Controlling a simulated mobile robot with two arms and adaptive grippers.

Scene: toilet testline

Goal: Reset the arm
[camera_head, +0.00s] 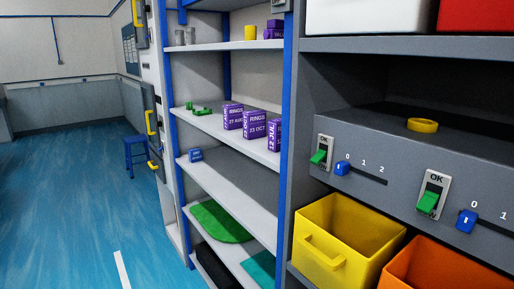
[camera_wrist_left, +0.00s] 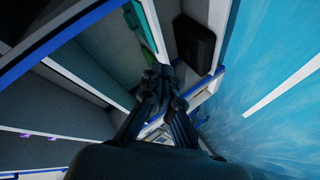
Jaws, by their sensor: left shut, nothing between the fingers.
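My left gripper (camera_wrist_left: 160,85) shows in the left wrist view, dark, with its fingers together and nothing between them. It is in front of the lower part of a shelf unit, with the blue floor to the right. In the head view neither of my arms nor grippers shows. The right gripper is in neither view.
A shelf unit (camera_head: 235,131) with blue posts holds purple boxes (camera_head: 255,124) and a green mat (camera_head: 222,221). At right, a grey panel (camera_head: 380,152) has green switches and blue sliders, above a yellow bin (camera_head: 345,240) and an orange bin (camera_head: 440,268). The blue floor (camera_head: 70,200) at left is open.

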